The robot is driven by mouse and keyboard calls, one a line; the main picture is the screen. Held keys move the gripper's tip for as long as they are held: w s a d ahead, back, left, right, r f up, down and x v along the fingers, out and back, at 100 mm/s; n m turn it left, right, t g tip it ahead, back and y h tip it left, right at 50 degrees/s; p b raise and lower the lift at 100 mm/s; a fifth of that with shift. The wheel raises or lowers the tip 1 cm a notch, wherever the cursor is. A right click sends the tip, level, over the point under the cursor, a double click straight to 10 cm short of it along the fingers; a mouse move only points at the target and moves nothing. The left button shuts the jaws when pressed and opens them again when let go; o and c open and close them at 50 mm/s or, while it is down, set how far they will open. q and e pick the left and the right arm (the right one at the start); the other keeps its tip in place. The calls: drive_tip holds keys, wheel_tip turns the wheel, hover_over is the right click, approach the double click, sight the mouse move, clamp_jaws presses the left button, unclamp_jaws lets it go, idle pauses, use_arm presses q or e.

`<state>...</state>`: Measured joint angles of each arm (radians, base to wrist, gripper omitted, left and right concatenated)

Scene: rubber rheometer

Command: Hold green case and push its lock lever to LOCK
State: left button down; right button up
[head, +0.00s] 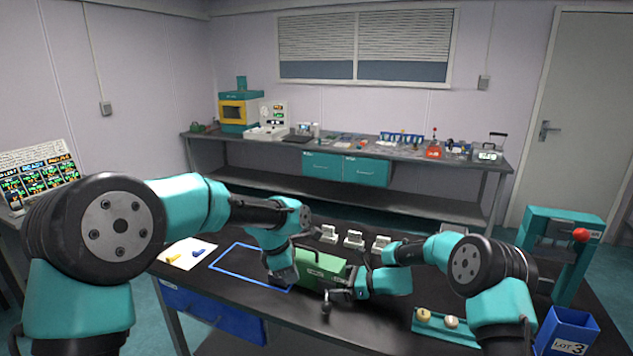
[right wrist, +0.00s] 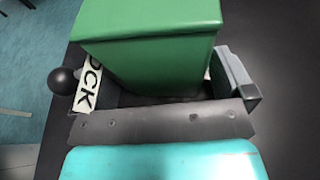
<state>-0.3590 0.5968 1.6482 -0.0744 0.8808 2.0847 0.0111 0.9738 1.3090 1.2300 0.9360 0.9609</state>
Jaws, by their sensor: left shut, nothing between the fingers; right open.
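The green case (head: 320,265) stands on the dark table in the head view, and its green body (right wrist: 150,35) fills the top of the right wrist view. Its black ball lever knob (head: 326,308) is at the front; the knob (right wrist: 63,80) also shows at the left in the wrist view, beside a white label (right wrist: 88,88) whose visible letters read "OCK". My right gripper (head: 352,280) is at the case's right end, open, its fingers on either side of the case. My left gripper (head: 286,276) is shut and empty near the case's left end; contact cannot be told.
A blue outlined area (head: 240,262) lies to the left on the table. Several small grey-white blocks (head: 354,240) stand behind the case. A teal tray (head: 455,338) with round pieces, a blue LOT 3 bin (head: 568,330) and a teal press (head: 560,245) are to the right.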

drive_tip(key=shift+v, duration=4)
